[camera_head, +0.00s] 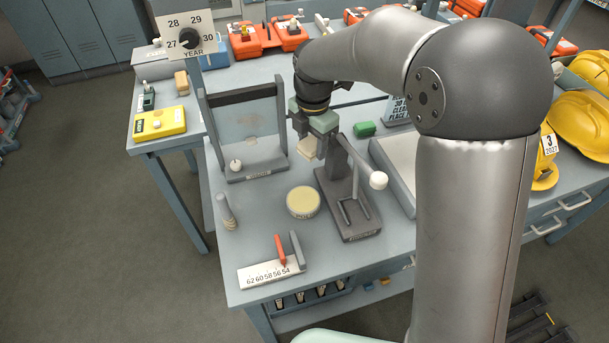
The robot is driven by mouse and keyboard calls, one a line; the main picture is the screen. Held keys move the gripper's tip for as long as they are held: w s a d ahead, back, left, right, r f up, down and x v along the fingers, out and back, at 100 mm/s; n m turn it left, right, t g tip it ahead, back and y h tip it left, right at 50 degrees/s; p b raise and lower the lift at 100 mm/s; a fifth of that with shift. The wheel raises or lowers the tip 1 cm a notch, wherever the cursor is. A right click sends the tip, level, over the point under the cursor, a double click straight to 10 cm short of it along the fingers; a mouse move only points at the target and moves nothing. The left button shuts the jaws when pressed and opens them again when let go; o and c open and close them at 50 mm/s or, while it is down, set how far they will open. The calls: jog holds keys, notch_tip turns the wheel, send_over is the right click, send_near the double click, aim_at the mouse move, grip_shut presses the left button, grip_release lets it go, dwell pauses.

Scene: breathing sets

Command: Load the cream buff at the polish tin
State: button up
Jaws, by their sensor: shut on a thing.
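The polish tin (303,203) is a round, low tin with a pale yellow top. It stands on the grey bench in front of the gripper. My gripper (310,138) points down above the bench, behind the tin. It is shut on the cream buff (307,149), a small pale block. The buff is held up, apart from the tin. The fingertips are partly hidden, so the exact grip is hard to see.
A dark stand with an upright post and white knob (378,180) is right of the tin. A framed panel (251,135) stands behind left. A number scale with a red pointer (281,252) lies in front. A small spring-like post (227,212) is at left. A green block (364,129) lies behind.

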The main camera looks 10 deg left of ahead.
aim_at(303, 199)
jog(key=s+f+n, duration=0.1)
jog(key=s, duration=0.1)
jog(key=s+f+n+b, duration=0.1)
jog(key=f, duration=0.1)
jog(key=s+a+f+n, duration=0.1)
jog(key=s+f+n, duration=0.1)
jog(key=shift+s, duration=0.35)
jog(key=shift+f+b, duration=2.3)
jog(key=shift+f, duration=0.6)
jog(key=shift+f, duration=0.6)
notch_tip(303, 199, up, 7)
jog(key=p, duration=0.5)
